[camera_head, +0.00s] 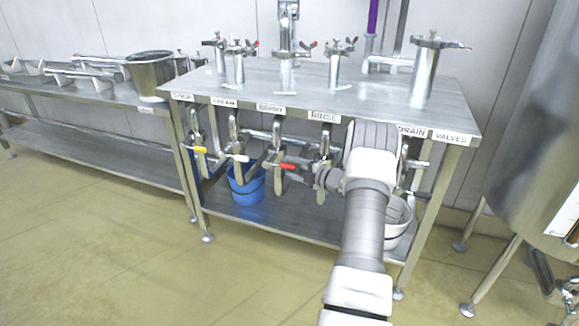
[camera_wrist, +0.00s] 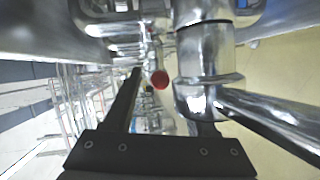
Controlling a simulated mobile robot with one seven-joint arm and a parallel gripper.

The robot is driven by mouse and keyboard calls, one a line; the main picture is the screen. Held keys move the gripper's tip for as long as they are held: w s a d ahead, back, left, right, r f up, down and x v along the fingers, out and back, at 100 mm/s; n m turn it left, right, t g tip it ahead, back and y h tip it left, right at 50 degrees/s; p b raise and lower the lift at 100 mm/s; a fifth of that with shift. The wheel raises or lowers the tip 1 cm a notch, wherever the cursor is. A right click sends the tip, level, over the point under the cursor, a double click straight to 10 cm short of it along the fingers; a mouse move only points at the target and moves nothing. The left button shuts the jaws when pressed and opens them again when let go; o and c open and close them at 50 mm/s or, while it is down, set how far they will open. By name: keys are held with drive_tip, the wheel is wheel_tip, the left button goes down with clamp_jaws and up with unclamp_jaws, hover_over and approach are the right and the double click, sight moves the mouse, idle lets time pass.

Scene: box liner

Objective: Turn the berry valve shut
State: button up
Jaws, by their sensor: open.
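The berry valve (camera_head: 278,168) hangs under the table edge below the BERRY label (camera_head: 271,107). In the wrist view the lever's red end (camera_wrist: 160,79) shows as a round spot, seen nearly end-on. It appears between the lines of my two dark fingers, closer to the left one. My gripper is open and holds nothing. A shiny metal pipe fitting (camera_wrist: 203,75) covers most of the right finger. I cannot tell whether that finger touches it.
Other valves hang along the table edge, with a yellow lever (camera_head: 199,149) and a white lever (camera_head: 240,158) to the left. The RINSE valve (camera_head: 324,145) is close beside my gripper. A blue bucket (camera_head: 247,186) and a white bucket (camera_head: 398,222) stand on the lower shelf.

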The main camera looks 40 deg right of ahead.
drive_tip(key=p+v, duration=0.3)
drive_tip(key=v, duration=1.3)
drive_tip(key=shift+p, duration=0.4)
